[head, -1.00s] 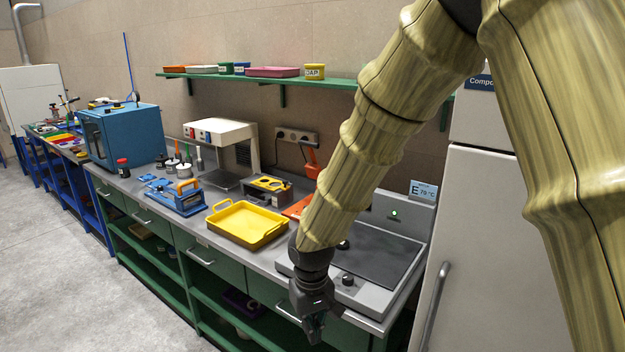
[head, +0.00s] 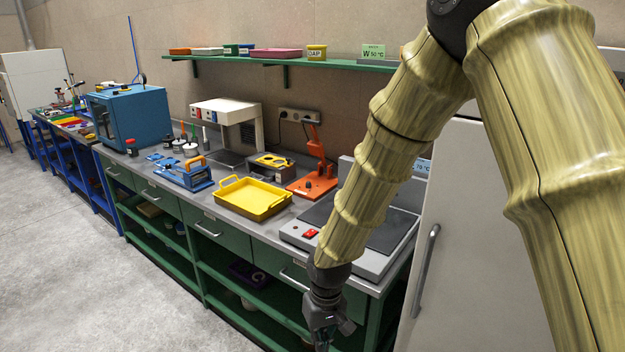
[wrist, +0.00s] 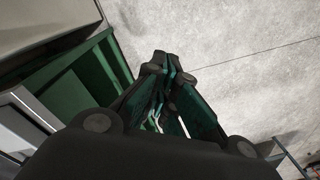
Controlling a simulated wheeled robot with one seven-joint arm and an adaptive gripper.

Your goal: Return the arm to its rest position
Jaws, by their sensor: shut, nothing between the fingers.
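My arm, with a bamboo-like surface, comes down from the upper right in the head view. My gripper (head: 322,340) hangs at its end, pointing down, in front of the bench's front edge near the hot plate. In the wrist view my gripper (wrist: 163,65) has its fingers together with nothing between them, above the bare grey floor (wrist: 240,45). The fingertips are partly cut off at the bottom of the head view.
The green bench (head: 228,232) stands close behind my gripper. On it are a grey hot plate (head: 372,262), a yellow tray (head: 240,207) and an orange press (head: 315,180). A light cabinet (head: 455,220) stands to the right. The floor at left (head: 70,270) is clear.

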